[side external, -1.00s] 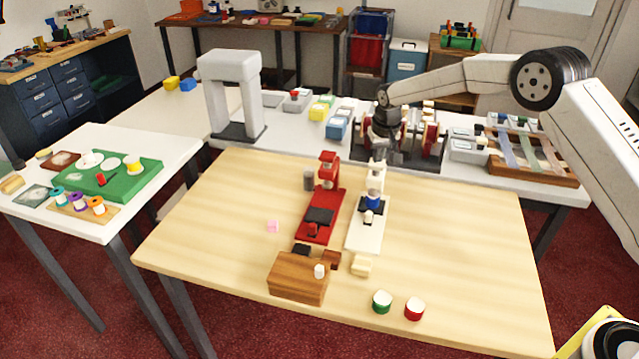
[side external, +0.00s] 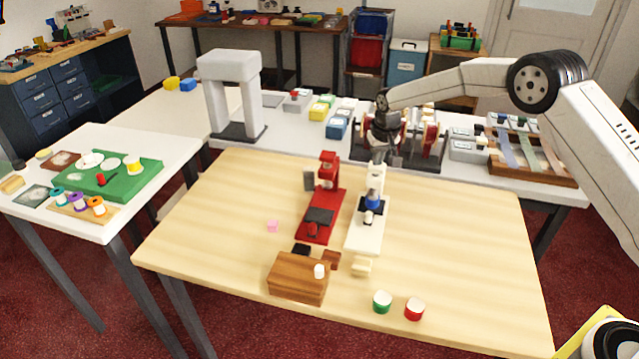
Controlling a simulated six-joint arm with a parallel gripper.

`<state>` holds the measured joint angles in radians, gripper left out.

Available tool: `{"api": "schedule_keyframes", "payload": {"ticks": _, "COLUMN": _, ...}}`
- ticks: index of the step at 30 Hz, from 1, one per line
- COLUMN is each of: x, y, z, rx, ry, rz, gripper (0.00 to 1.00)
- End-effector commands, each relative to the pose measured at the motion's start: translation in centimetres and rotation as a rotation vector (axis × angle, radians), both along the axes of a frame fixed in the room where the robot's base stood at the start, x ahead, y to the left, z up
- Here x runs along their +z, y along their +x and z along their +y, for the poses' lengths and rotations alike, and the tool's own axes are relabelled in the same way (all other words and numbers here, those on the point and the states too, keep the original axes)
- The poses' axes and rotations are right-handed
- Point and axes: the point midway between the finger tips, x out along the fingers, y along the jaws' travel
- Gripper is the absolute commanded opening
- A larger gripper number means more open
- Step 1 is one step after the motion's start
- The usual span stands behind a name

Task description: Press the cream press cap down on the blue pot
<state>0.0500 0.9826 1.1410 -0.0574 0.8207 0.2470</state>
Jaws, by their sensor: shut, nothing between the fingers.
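The blue pot (side external: 373,199) sits on the white press stand (side external: 366,236), near the middle of the wooden table. A dark piece shows just below it on the stand. The cream press cap (side external: 376,179) is in line above the pot; whether it is fully seated cannot be told at this size. My gripper (side external: 379,159) is shut and empty, pointing down right at the top of the white press. Whether its fingertips touch the cap cannot be told.
A red press (side external: 322,205) stands close to the left. A wooden block (side external: 297,278), a green pot (side external: 382,301) and a red pot (side external: 414,308) are near the front edge. A rack (side external: 425,145) stands behind my gripper. The table's right side is clear.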

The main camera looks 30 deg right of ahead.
Motion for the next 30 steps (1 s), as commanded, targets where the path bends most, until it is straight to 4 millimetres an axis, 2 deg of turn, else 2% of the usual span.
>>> {"api": "schedule_keyframes", "payload": {"ticks": 11, "x": -0.2, "y": -0.2, "z": 0.0, "rx": 0.000, "ry": 0.001, "rz": 0.007, "gripper": 0.00}}
{"api": "schedule_keyframes", "payload": {"ticks": 30, "x": 3.6, "y": 0.0, "z": 0.0, "rx": 0.000, "ry": 0.001, "rz": 0.002, "gripper": 0.00}}
